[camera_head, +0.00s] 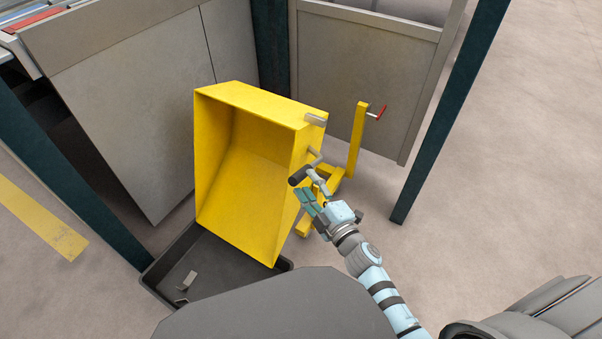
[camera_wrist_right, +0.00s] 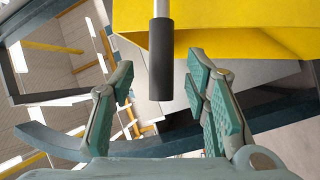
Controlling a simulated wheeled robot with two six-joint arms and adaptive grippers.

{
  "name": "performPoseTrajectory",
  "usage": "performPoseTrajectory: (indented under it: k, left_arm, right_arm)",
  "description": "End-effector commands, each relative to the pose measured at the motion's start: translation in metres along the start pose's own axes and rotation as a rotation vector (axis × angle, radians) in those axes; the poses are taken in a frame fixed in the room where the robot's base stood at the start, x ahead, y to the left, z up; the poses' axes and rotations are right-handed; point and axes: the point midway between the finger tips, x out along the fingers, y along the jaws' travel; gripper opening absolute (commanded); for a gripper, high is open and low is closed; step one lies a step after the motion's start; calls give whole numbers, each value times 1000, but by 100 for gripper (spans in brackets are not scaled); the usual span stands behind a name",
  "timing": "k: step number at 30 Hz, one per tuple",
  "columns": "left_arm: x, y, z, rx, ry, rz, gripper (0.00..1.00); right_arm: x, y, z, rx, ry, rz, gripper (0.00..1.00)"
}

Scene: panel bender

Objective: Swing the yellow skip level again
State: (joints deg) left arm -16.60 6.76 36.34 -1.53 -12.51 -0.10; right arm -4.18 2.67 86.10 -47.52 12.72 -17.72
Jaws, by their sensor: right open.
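The yellow skip (camera_head: 272,145) is tipped on its side, its open mouth facing the front left of the head view. A handle with a black grip (camera_head: 301,175) sticks out from its right side. My right gripper (camera_head: 310,200) is open just below and beside that grip. In the right wrist view the black grip (camera_wrist_right: 161,60) hangs in front of and between the spread fingers of my right gripper (camera_wrist_right: 160,85), with the yellow skip (camera_wrist_right: 235,25) behind it. I cannot tell whether a finger touches the grip. My left gripper is not in view.
A dark tray (camera_head: 225,275) with small metal pieces lies under the skip's mouth. A yellow post with a red handle (camera_head: 376,113) stands right of the skip. Grey panels (camera_head: 130,100) and dark posts (camera_head: 450,110) enclose the back; the floor at right is clear.

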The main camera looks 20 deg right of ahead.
Motion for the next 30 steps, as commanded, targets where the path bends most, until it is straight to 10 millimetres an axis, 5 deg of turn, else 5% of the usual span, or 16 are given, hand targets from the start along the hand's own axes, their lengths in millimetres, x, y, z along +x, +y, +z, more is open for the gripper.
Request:
performPoseTrajectory:
  k: [7, 17, 25, 30]
  left_arm:
    - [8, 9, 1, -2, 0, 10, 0]
    - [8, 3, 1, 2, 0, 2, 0]
    - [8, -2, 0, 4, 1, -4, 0]
    - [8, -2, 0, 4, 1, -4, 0]
  right_arm:
    - [44, -2, 1, 1, -1, 0, 43]
    - [50, -2, 1, 1, -2, -2, 43]
    - [49, -2, 1, 1, -2, -2, 0]
    - [49, -2, 1, 1, -2, -2, 0]
